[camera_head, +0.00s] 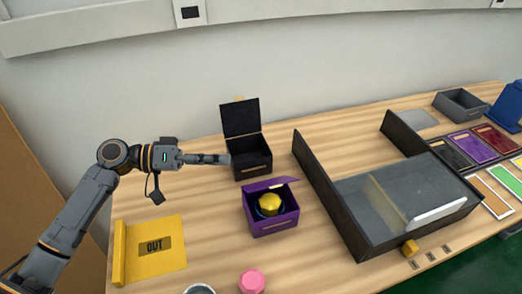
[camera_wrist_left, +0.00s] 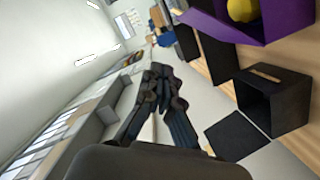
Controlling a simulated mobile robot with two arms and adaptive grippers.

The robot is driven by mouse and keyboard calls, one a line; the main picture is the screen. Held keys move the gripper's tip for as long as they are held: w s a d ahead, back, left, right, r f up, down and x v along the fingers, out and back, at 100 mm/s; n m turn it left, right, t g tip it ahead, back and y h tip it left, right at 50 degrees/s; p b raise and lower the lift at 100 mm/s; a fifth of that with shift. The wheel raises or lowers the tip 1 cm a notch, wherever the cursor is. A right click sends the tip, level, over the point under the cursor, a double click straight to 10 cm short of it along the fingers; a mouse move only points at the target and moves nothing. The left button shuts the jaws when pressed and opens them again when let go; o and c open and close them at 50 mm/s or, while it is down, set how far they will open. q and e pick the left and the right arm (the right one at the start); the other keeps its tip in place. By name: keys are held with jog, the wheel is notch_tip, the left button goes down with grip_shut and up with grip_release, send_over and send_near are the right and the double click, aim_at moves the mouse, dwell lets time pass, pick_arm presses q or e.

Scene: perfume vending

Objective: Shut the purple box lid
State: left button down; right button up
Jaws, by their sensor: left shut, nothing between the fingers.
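The purple box (camera_head: 273,226) stands on the wooden table, with a yellow-capped round bottle (camera_head: 270,203) inside. Its purple lid (camera_head: 264,185) is partly open, tilted above the back of the box, and the front opening shows the bottle. The box also shows at the top right of the left wrist view (camera_wrist_left: 282,27), cut by the frame edge. My left gripper (camera_head: 228,159) is shut and empty, its fingers pointing right. It is beyond and left of the purple box, near the left side of the open black box. My right gripper is in neither view.
The black box (camera_head: 252,168), lid upright, stands behind the purple box. A large dark tray (camera_head: 352,236) lies to the right. A yellow "OUT" mat (camera_head: 178,262) lies front left, and a pink item (camera_head: 252,281) is at the front. Bare table separates the mat and purple box.

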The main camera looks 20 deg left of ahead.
pick_arm(q)
jog(key=p, duration=0.2)
jog(key=m+p, duration=0.1)
jog(key=p, duration=0.4)
send_over(264, 187)
jog(key=w+a, duration=0.1)
jog(key=w, duration=0.1)
jog(key=shift+w+f, duration=0.1)
jog(key=shift+f, duration=0.6)
jog(key=shift+s+d+f+p, duration=0.2)
jog(key=shift+s+f, duration=0.25)
jog(key=shift+f, duration=0.15)
jog(key=shift+s+d+f+p, duration=0.1)
jog(key=shift+s+d+f, duration=0.05)
jog(key=shift+s+f, duration=0.35)
jog(key=shift+s+d+f, duration=0.15)
jog(key=shift+s+f, duration=0.15)
jog(key=shift+f, duration=0.3)
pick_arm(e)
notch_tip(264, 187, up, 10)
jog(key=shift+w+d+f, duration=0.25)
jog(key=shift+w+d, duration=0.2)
pick_arm(q)
jog(key=shift+d, duration=0.1)
